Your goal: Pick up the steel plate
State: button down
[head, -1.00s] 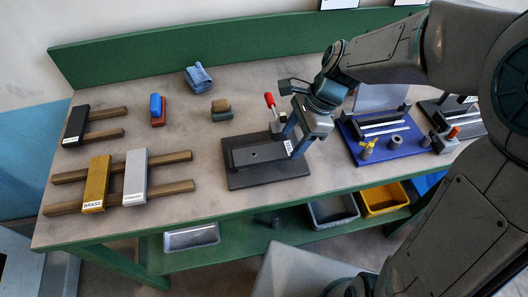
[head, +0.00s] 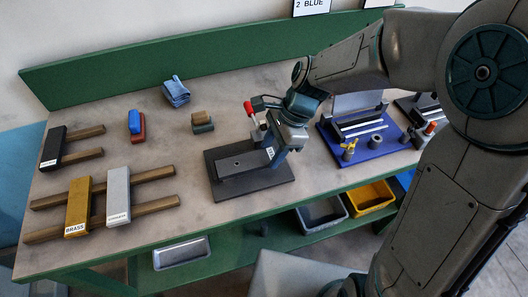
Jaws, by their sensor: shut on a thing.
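A dark grey bar-shaped plate (head: 238,166) with a small hole and a white label at its right end lies at a black fixture (head: 225,193) mid-bench. It appears to be the steel plate, but its label is too small to read. My gripper (head: 276,155) is at the plate's right end, shut on it, with fingers hiding part of that end. I cannot tell whether the plate is clear of the fixture. At the left, a black plate (head: 53,147), a brass plate (head: 78,203) and a pale silver plate (head: 118,190) lie across wooden rails.
A red-handled clamp (head: 249,108) stands close behind my gripper. A blue fixture (head: 352,152) with small parts is to the right. The bench's front left-centre is clear.

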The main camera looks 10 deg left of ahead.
jog(key=shift+r, duration=0.65)
jog(key=s+d+b, duration=0.3)
jog(key=s+d, duration=0.6)
jog(key=s, duration=0.6)
jog(key=shift+s+d+b, duration=0.2)
jog(key=shift+b, duration=0.15)
